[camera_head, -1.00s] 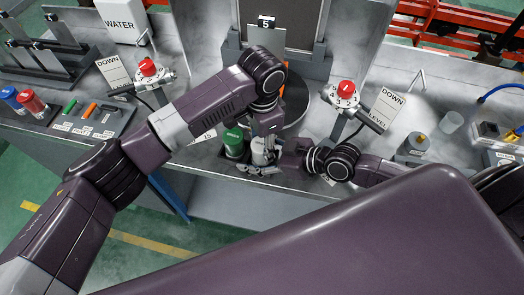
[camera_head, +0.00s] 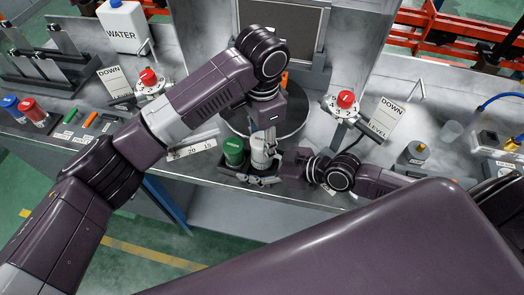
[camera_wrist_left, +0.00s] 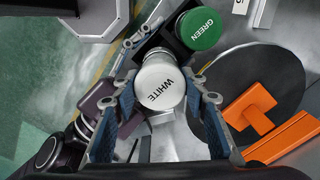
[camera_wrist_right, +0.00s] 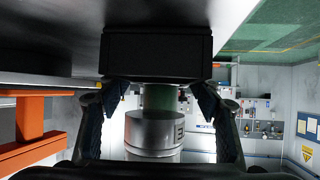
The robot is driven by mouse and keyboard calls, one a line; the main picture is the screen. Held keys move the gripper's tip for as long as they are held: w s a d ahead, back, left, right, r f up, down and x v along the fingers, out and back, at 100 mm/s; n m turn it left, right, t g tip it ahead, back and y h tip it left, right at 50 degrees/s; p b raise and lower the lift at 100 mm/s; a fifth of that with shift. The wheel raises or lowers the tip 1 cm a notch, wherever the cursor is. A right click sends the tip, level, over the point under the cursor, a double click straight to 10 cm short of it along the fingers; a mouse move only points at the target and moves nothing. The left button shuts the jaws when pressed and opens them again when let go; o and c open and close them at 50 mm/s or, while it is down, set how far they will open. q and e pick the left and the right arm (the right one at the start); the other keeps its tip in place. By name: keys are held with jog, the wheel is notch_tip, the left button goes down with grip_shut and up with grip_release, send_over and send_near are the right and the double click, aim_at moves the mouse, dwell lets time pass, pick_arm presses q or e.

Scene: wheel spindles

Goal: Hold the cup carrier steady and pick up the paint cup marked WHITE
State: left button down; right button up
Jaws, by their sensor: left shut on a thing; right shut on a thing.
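The WHITE paint cup (camera_wrist_left: 160,85) is a grey-white cylinder between the fingers of my left gripper (camera_wrist_left: 160,100). It also shows in the head view (camera_head: 259,155). In the upside-down right wrist view the cup (camera_wrist_right: 153,133) stands clear of the black cup carrier (camera_wrist_right: 155,55), with a gap between them. The green cup (camera_head: 233,152) sits in the carrier beside it; its GREEN lid (camera_wrist_left: 198,30) shows in the left wrist view. My right gripper (camera_wrist_right: 158,90) is shut on the carrier at the bench's front edge.
A round dark turntable (camera_wrist_left: 262,85) with orange parts lies just behind the cups. Red-knobbed dials (camera_head: 346,99) stand on both sides. Open floor lies in front of the bench.

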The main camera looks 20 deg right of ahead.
pick_arm(q)
jog(key=shift+r, duration=1.95)
pick_arm(e)
jog(key=shift+s+f, duration=0.15)
jog(key=shift+f, duration=0.05)
jog(key=o, duration=1.3)
jog(key=shift+r, duration=0.1)
jog(key=shift+d, duration=0.1)
jog(key=v, duration=1)
jog(key=shift+s+d, duration=0.15)
jog(key=shift+d, duration=0.05)
jog(key=shift+s+d+r, duration=0.35)
jog(key=shift+r, duration=0.05)
